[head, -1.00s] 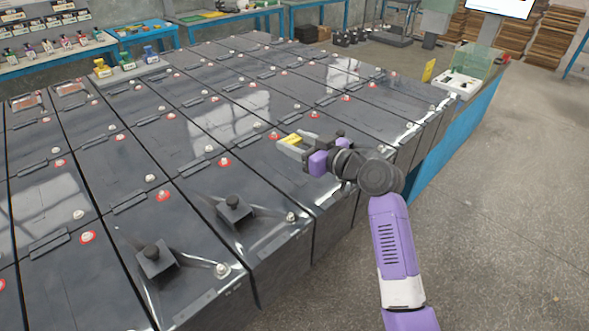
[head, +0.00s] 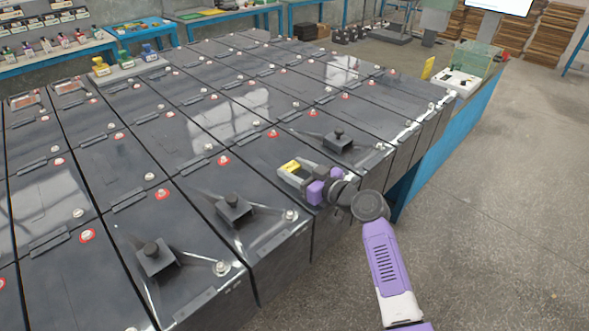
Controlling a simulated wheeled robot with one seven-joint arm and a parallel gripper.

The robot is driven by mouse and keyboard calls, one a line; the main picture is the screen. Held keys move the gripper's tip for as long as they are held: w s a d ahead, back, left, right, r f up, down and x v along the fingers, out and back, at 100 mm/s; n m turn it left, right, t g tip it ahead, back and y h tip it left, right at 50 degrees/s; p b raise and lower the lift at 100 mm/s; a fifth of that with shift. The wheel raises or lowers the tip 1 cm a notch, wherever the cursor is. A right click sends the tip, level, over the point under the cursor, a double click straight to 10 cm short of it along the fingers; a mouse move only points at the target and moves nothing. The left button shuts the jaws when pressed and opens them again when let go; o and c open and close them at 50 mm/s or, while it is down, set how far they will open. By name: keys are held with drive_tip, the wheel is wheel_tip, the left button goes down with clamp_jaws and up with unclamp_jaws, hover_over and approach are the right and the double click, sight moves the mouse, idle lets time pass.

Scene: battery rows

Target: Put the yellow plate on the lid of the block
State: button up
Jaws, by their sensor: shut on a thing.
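My gripper (head: 296,173) is shut on the small yellow plate (head: 291,166), which shows between its grey fingers. It is over the dark battery blocks right of the middle; I cannot tell whether the plate touches the lid below. That block's dark lid (head: 262,168) is partly hidden by my gripper and arm. The lids are flat and glossy, with red-ringed and pale terminals. I cannot tell from the picture which block the task means.
Black knobbed pieces stand on lids at the front left (head: 156,258), front middle (head: 235,210) and right (head: 338,142). A yellow upright panel (head: 428,68) and a white device (head: 459,82) are at the far right. Grey floor (head: 490,220) is open at right.

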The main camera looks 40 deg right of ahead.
drive_tip(key=shift+f+b, duration=0.2)
drive_tip(key=shift+b, duration=0.1)
drive_tip(key=o, duration=1.3)
drive_tip(key=shift+r, duration=0.1)
drive_tip(key=shift+r+p, duration=0.15)
drive_tip(key=shift+p, duration=0.15)
drive_tip(key=s, duration=0.3)
drive_tip(key=s+r+b, duration=0.1)
drive_tip(key=s, duration=0.3)
drive_tip(key=s+b, duration=0.1)
drive_tip(key=s, duration=0.3)
drive_tip(key=shift+d+r, duration=0.2)
drive_tip(key=shift+s+r, duration=0.15)
drive_tip(key=shift+s, duration=0.3)
